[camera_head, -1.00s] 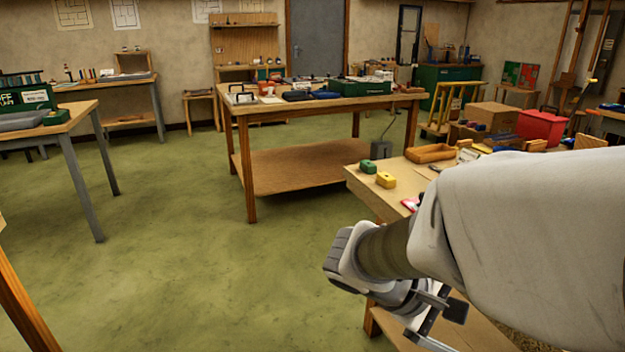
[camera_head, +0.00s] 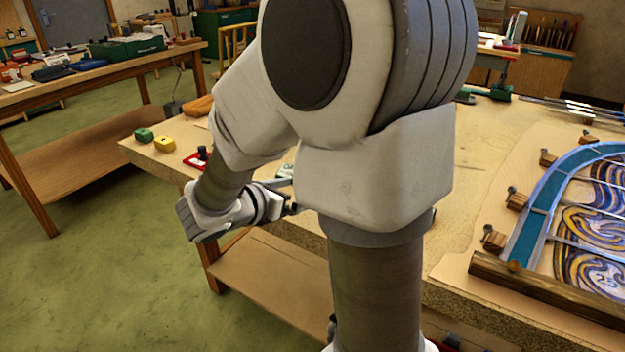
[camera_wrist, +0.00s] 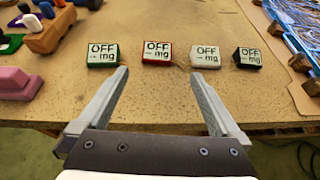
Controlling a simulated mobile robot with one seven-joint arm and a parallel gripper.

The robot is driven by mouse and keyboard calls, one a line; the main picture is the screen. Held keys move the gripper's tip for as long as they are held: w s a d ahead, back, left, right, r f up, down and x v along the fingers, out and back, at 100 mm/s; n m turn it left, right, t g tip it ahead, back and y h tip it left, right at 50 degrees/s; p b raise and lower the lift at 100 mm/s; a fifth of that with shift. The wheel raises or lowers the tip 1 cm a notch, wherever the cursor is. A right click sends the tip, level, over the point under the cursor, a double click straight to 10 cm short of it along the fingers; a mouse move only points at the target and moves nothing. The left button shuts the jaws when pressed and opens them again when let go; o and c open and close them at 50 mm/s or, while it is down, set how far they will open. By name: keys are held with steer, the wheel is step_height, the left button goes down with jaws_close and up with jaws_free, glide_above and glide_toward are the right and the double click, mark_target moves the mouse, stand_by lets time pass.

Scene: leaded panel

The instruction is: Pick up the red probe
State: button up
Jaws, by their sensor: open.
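A small block-shaped device with a red body and a white face reading "OFF mg" (camera_wrist: 157,52) lies near the table edge in the wrist view; I take it as the red probe. Similar devices flank it: a green one (camera_wrist: 103,55) on the left, a pale-faced one (camera_wrist: 206,57) and a black one (camera_wrist: 247,58) on the right. My gripper (camera_wrist: 159,72) is open and empty, its fingertips just short of the red one and apart to either side. In the head view my gripper (camera_head: 291,208) is by the table edge; my arm hides much of that area.
On the worktable (camera_head: 465,165), a leaded panel (camera_head: 590,220) lies at right, bordered by wooden blocks and a strip. In the wrist view, a pink block (camera_wrist: 22,82) lies left.

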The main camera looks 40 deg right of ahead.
steer(key=b+x, duration=0.1)
steer(key=x, duration=0.6)
steer(key=shift+w+d+f, duration=0.1)
steer(key=shift+d+f, duration=0.05)
steer(key=shift+d, duration=0.05)
steer(key=b+x, duration=0.1)
steer(key=x, duration=0.3)
steer(key=shift+w+f+b, duration=0.2)
steer(key=shift+b, duration=0.15)
steer(key=shift+w+d, duration=0.15)
steer(key=shift+d, duration=0.2)
steer(key=c, duration=1.3)
